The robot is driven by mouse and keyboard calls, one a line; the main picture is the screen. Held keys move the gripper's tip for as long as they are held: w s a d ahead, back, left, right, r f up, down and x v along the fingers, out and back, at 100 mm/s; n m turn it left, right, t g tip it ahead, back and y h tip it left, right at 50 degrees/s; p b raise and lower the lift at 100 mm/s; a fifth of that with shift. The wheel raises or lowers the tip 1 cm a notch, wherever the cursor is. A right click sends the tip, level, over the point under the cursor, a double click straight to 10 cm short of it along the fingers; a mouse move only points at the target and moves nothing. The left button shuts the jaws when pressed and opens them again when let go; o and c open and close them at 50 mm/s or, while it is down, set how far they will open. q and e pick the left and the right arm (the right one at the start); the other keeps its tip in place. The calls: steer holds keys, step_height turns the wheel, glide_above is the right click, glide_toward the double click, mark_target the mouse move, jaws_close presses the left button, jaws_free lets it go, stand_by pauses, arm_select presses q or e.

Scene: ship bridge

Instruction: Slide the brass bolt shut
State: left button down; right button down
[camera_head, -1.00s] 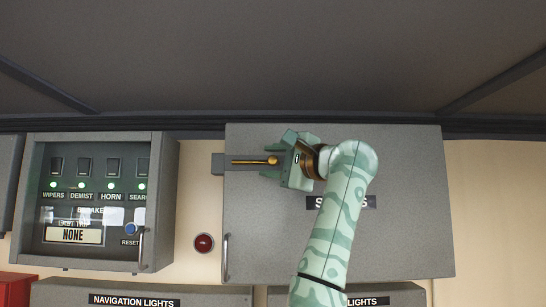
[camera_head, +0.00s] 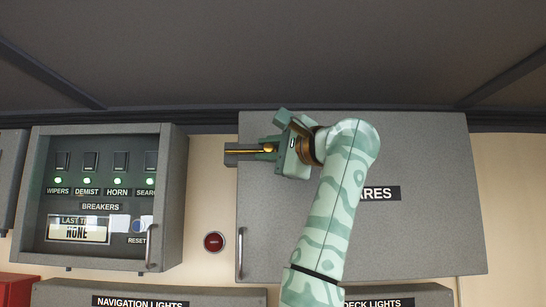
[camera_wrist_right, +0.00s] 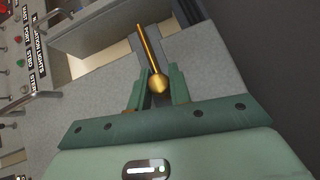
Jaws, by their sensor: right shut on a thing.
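The brass bolt (camera_head: 243,151) is a thin rod with a round knob, lying level across the upper left edge of the grey spares cabinet door (camera_head: 420,240). Its rod points left toward a grey bracket (camera_head: 231,160) beside the door. My right gripper (camera_head: 268,151) is shut on the bolt's knob, its fingers on either side. In the right wrist view the brass knob (camera_wrist_right: 157,84) sits between the green fingertips, with the rod running away from me. My gripper hides part of the bolt's right end. My left gripper is not in view.
A breaker panel (camera_head: 180,220) with lit green switches stands to the left. A red button (camera_head: 214,242) is on the wall between it and the cabinet. The cabinet has a vertical handle (camera_head: 240,253) low on its left edge. The dark ceiling is close above.

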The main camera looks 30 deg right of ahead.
steer(key=shift+f, duration=0.1)
steer(key=c, duration=1.4)
jaws_free()
steer(key=shift+w+a, duration=0.1)
steer(key=shift+a, duration=0.05)
steer(key=shift+o, duration=0.5)
steer(key=shift+a, duration=0.15)
steer(key=shift+s+d+f+b, duration=0.1)
steer(key=shift+s+d+b, duration=0.15)
steer(key=shift+s+b, duration=0.25)
arm_select(q)
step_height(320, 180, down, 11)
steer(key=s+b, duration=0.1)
steer(key=b, duration=0.8)
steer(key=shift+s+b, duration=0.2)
steer(key=shift+b, duration=0.15)
arm_select(e)
steer(key=v, duration=1.5)
steer(key=shift+s+a, duration=0.15)
steer(key=shift+a, duration=0.05)
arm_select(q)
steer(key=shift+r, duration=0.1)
